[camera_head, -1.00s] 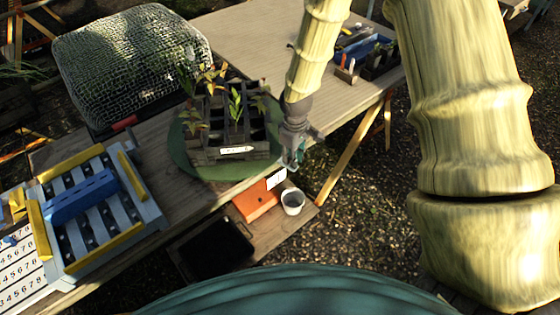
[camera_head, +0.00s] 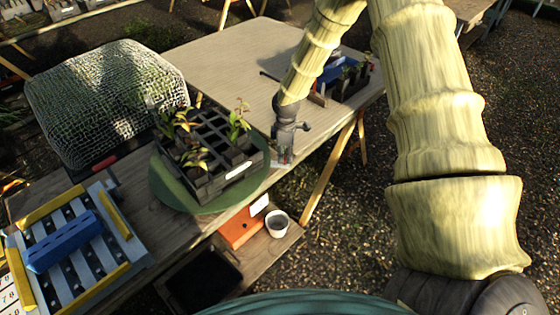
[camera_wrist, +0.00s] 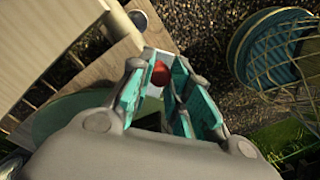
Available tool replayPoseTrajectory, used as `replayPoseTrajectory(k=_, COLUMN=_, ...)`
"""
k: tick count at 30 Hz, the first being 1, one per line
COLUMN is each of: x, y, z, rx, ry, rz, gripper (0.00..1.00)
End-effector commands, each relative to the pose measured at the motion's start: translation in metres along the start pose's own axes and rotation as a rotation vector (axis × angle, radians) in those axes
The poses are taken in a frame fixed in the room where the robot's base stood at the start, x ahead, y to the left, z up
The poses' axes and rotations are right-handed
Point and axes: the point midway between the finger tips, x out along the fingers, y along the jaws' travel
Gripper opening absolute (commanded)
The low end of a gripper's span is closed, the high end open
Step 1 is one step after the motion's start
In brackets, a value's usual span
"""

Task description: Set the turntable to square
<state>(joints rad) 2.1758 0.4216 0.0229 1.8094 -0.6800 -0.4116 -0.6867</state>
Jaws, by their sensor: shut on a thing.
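The turntable (camera_head: 168,198) is a round green disc on the table, near its front edge. It carries a black crate (camera_head: 240,172) of cells with several seedlings. The crate's front side now runs close to parallel with the table's front edge. My gripper (camera_head: 283,158) is at the right rim of the turntable, pointing down. In the wrist view my gripper (camera_wrist: 158,72) has teal pads closed around a small red knob (camera_wrist: 160,74). How the knob joins the turntable is hidden. Part of the green disc (camera_wrist: 75,112) shows left of the fingers.
A net-covered mound (camera_head: 105,95) stands behind the turntable. A slatted tray with yellow bars (camera_head: 112,215) is at left, with a blue block (camera_head: 62,242) on it. A blue tray (camera_head: 345,85) lies at the far right. A white pot (camera_head: 277,222) and an orange box (camera_head: 243,228) sit below the edge.

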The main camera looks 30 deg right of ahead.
Motion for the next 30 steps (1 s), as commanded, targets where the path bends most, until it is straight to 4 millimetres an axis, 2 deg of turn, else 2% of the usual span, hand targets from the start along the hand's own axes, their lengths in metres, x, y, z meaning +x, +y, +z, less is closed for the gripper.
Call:
replayPoseTrajectory(k=9, x=0.0, y=0.022, z=0.004, rx=-0.071, ry=0.0, rz=0.0, gripper=0.0)
replayPoseTrajectory(k=27, x=-0.001, y=0.031, z=0.004, rx=-0.091, ry=0.002, rz=0.006, gripper=0.0)
replayPoseTrajectory(k=28, x=-0.001, y=0.031, z=0.004, rx=-0.091, ry=0.002, rz=0.007, gripper=0.21)
replayPoseTrajectory(k=30, x=-0.002, y=0.032, z=0.004, rx=-0.091, ry=0.002, rz=0.007, gripper=0.34)
